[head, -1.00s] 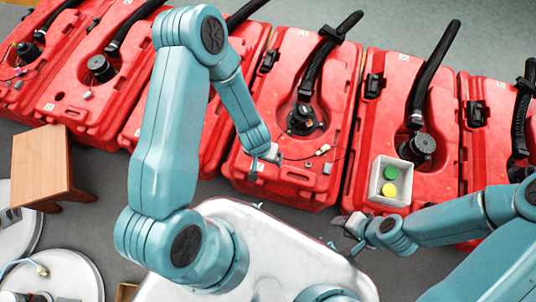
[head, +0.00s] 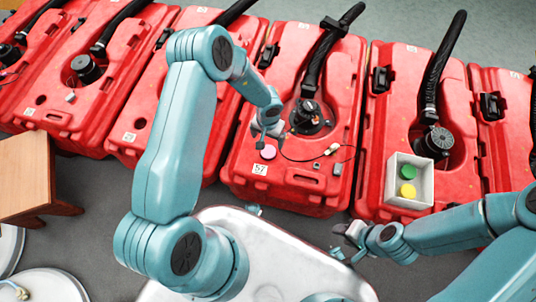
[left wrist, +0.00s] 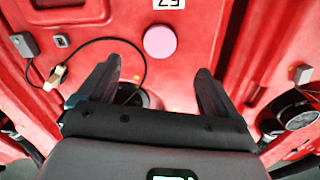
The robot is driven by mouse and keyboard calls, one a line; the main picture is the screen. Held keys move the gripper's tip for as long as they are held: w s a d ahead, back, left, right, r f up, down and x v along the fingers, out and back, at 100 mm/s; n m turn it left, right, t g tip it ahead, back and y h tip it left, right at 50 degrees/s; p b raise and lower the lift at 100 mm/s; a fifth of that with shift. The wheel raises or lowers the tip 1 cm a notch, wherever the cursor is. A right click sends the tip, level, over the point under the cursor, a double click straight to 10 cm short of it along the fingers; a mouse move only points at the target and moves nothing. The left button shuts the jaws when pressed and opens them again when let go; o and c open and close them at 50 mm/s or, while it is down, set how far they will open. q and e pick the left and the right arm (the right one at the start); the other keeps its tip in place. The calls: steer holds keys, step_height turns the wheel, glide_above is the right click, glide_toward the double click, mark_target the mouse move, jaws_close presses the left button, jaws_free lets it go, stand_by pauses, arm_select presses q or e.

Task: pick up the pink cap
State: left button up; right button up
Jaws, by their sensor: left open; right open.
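The pink cap (head: 268,152) lies flat on the red tank (head: 240,172) in the middle, just above a small white number label. It also shows as a round pink disc in the left wrist view (left wrist: 160,41), beyond and between my fingertips. My left gripper (head: 263,138) is open and empty, close to the cap on its far side in the head view; the left wrist view shows its two spread fingers (left wrist: 158,78). My right gripper (head: 343,242) is beside the pale base at the lower right, well away from the cap.
A white box (head: 391,190) holding a green cap (head: 408,172) and a yellow cap (head: 407,190) sits on the tank to the right. A thin black cable with a connector (head: 332,149) lies right of the pink cap. A wooden stool (head: 25,175) stands left.

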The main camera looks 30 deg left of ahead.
arm_select(q)
steer(key=b, duration=0.2)
glide_above(268, 151)
steer(key=f, duration=0.6)
steer(key=shift+s+d+f, duration=0.15)
steer(key=shift+s+f, duration=0.05)
steer(key=shift+f, duration=0.05)
steer(key=f, duration=0.1)
steer(key=f+b, duration=0.1)
steer(key=f, duration=0.1)
steer(key=f+b, duration=0.1)
steer(key=f, duration=0.1)
steer(key=shift+w+f, duration=0.1)
steer(key=shift+w, duration=0.15)
steer(key=c, duration=1.3)
